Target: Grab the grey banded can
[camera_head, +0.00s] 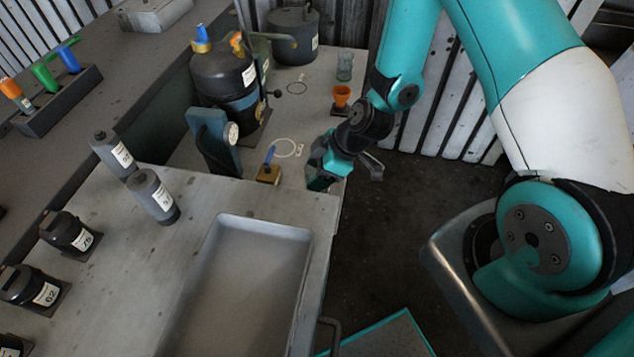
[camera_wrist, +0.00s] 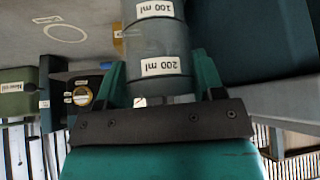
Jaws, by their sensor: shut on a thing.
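My gripper (camera_head: 324,168) is low over the right edge of the far bench part in the head view. In the wrist view its two green fingers (camera_wrist: 161,82) are closed on the sides of a grey banded can (camera_wrist: 160,42). The can has a dark band line and white labels reading "100 ml" and "200 ml". Its far end runs out of the top of the wrist view. In the head view I cannot make out the can, as the gripper hides it. I cannot tell whether it touches the bench.
A wooden block with a blue handle (camera_head: 268,173) stands just left of the gripper. A teal stand with a gauge (camera_head: 213,140) and a dark vessel (camera_head: 224,78) are further left. An orange cup (camera_head: 341,94) stands behind. A grey tray (camera_head: 250,232) lies in front.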

